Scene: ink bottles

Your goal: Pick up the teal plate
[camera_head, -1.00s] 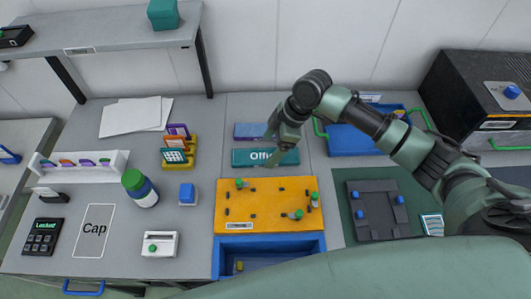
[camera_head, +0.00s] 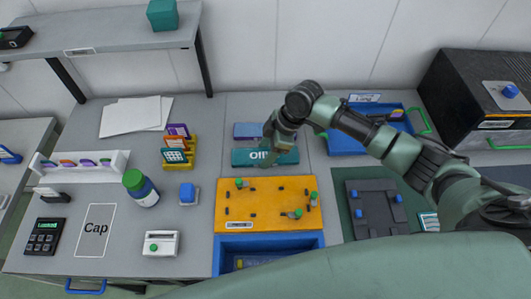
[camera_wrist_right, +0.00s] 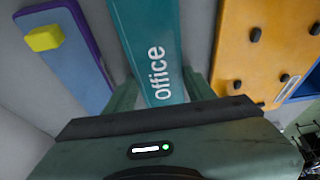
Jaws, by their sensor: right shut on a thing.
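The teal plate (camera_head: 248,158) with white "Office" lettering lies behind the orange board in the head view. It also shows in the right wrist view (camera_wrist_right: 150,40), running between my fingers. My right gripper (camera_head: 276,146) reaches down over the plate's middle and covers part of its lettering. In the right wrist view the fingers (camera_wrist_right: 162,92) are on either side of the plate, shut on it. I cannot tell whether the plate is clear of the table. My left gripper is not in view.
A purple-edged blue plate (camera_head: 248,130) with a yellow knob (camera_wrist_right: 44,38) lies just behind the teal plate. The orange board (camera_head: 265,203) with pegs and green-capped bottles is in front. A blue tray (camera_head: 345,143) is to the right.

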